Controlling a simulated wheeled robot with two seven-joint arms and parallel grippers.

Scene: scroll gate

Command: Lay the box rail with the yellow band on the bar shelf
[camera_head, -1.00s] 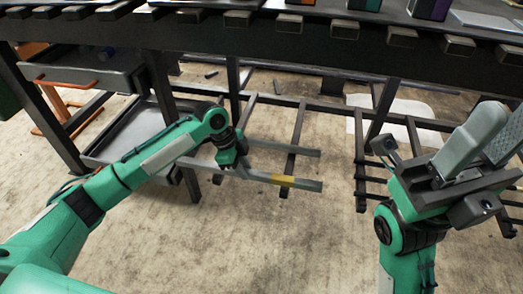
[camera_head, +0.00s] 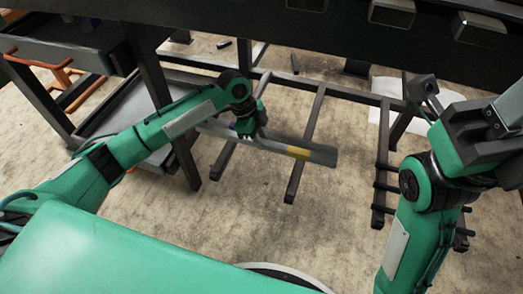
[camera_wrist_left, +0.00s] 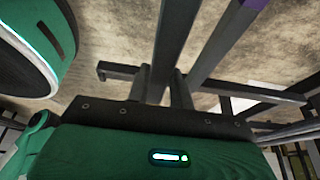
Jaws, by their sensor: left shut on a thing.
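The grey box rail with the yellow band (camera_head: 300,153) shows in the head view, slanting across above the bars of the bar shelf (camera_head: 307,128). My left gripper (camera_head: 253,137) is shut on it left of the band, and its right end is free. Whether the rail touches the bars I cannot tell. In the left wrist view the gripper's fingers (camera_wrist_left: 164,88) close around a grey rail (camera_wrist_left: 173,35). My right gripper (camera_head: 505,118) is at the right edge of the head view, partly cut off, with its jaws unclear.
Another grey rail with a purple mark (camera_wrist_left: 225,40) runs close beside the held one. A dark table (camera_head: 300,35) overhangs the shelf. A table leg (camera_head: 168,115) and a grey tray (camera_head: 125,115) stand left of the rail. Bare floor (camera_head: 300,230) lies in front.

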